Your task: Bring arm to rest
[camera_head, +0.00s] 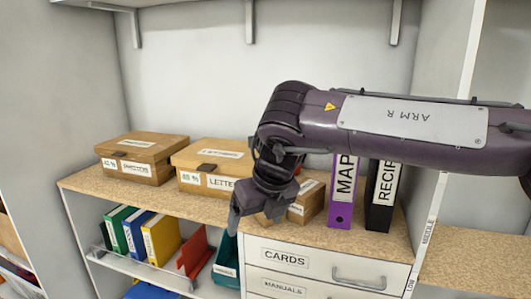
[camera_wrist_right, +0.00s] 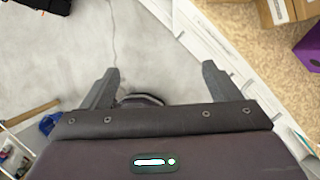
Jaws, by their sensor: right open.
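My right arm (camera_head: 400,125), marked ARM R, reaches in from the right across the shelf top. Its gripper (camera_head: 248,212) points down in front of the shelf's front edge, beside the LETTERS box. In the right wrist view the two fingers of the right gripper (camera_wrist_right: 160,85) stand wide apart with nothing between them, above the pale floor. My left gripper is in neither view.
The shelf top (camera_head: 100,182) bears wooden boxes (camera_head: 141,158), a LETTERS box (camera_head: 212,160), a purple MAP binder (camera_head: 342,190) and a black binder (camera_head: 381,195). Below are several coloured binders (camera_head: 160,238) and a CARDS drawer (camera_head: 290,261). Open floor (camera_wrist_right: 80,60) lies beneath the gripper.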

